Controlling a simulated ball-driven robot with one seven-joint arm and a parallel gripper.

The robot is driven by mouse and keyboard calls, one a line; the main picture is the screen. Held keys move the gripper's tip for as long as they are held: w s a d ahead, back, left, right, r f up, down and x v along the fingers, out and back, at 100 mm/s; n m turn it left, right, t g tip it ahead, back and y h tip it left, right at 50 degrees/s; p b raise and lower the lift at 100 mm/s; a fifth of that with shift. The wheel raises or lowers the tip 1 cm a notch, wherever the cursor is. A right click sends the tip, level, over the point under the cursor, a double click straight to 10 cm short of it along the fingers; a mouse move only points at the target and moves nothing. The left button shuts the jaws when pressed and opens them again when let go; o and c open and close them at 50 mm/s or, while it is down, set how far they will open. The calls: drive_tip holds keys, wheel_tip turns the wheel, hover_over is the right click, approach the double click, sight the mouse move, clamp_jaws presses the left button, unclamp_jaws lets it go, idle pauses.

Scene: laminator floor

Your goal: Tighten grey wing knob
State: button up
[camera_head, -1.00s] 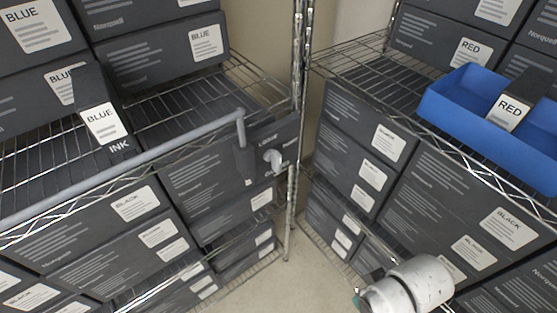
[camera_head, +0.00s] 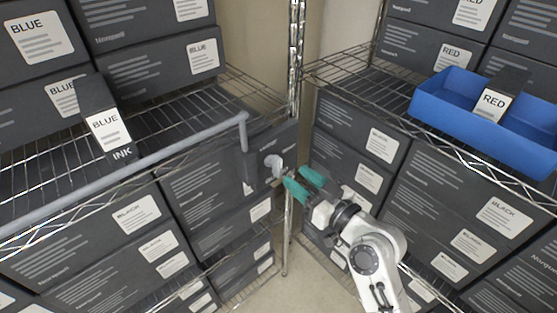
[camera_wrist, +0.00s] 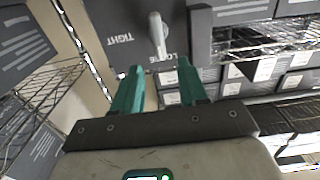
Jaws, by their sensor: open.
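The grey wing knob (camera_head: 273,162) sits on a dark panel (camera_head: 262,140) at the right end of the left shelf's grey rail. In the wrist view the knob (camera_wrist: 157,36) points up and slightly left on the panel, between the words TIGHT and LOOSE. LOOSE is partly hidden by the knob. My gripper (camera_head: 297,180) has two teal fingers. It is open and empty, just right of and below the knob in the head view. In the wrist view my gripper's fingertips (camera_wrist: 158,68) lie either side of the knob's lower end, apparently short of it.
A grey rail (camera_head: 130,163) runs along the left shelf's front. Wire shelves with dark boxes flank a metal post (camera_head: 294,75). A blue tray (camera_head: 455,115) with a RED carton stands on the right shelf. A BLUE ink carton (camera_head: 104,122) stands on the left shelf.

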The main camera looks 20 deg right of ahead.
sight(281, 165)
drive_tip(key=p+x, duration=0.2)
drive_tip(key=x, duration=0.6)
drive_tip(key=shift+c, duration=0.3)
drive_tip(key=c, duration=0.7)
